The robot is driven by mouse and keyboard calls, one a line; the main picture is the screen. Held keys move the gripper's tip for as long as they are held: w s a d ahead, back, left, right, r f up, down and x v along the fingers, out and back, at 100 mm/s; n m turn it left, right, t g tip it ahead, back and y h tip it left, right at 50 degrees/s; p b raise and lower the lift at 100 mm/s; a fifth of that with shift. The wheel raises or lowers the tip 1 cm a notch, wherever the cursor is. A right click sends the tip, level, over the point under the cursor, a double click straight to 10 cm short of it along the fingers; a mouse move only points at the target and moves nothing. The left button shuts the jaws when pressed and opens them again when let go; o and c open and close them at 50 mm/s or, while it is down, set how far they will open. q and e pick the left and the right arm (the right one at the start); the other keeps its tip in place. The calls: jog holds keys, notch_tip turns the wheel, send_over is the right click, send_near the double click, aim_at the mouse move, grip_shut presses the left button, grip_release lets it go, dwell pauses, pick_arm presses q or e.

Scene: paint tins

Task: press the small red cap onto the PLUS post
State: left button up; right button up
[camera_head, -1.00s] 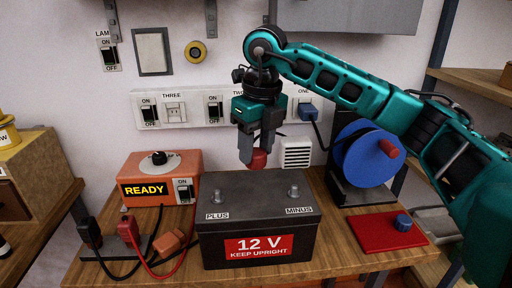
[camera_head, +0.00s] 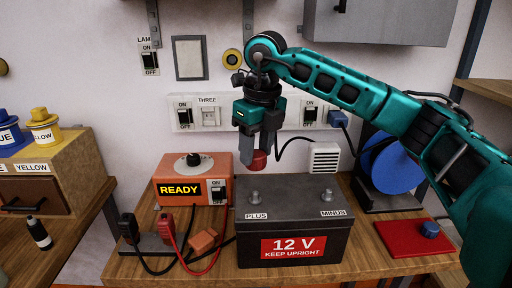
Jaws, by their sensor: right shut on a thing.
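My right gripper (camera_head: 257,145) points down and is shut on the small red cap (camera_head: 259,161), which shows below and between its fingers. The black 12 V battery (camera_head: 330,238) stands upright on the wooden bench. Its PLUS post (camera_head: 254,196) is bare, at the left of the battery's top. In the picture the cap is above the PLUS post, with a gap between them; how they line up in depth I cannot tell. The MINUS post (camera_head: 327,196) is bare on the right. My left gripper is not in view.
An orange READY box (camera_head: 166,174) stands left of the battery, with clamps and cables (camera_head: 165,240) in front. A red mat (camera_head: 393,238) with a small blue cap (camera_head: 430,229) lies at right. Behind are a blue reel (camera_head: 395,168) and a white vented box (camera_head: 325,157).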

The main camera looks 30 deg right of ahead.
jog(key=b, duration=0.4)
send_over(255, 193)
jog(key=shift+d+f, duration=0.1)
jog(key=shift+f, duration=2.8)
jog(key=shift+f, duration=0.6)
jog(key=shift+s+f, duration=0.1)
jog(key=shift+f, duration=1.05)
jog(key=o, duration=0.9)
jog(key=shift+o, duration=0.3)
jog(key=r, duration=0.4)
jog(key=s+r, duration=0.1)
jog(key=r, duration=0.7)
jog(key=shift+s+d+r+p, duration=0.1)
jog(key=shift+s+r+p, duration=0.1)
jog(key=shift+r+p, duration=0.2)
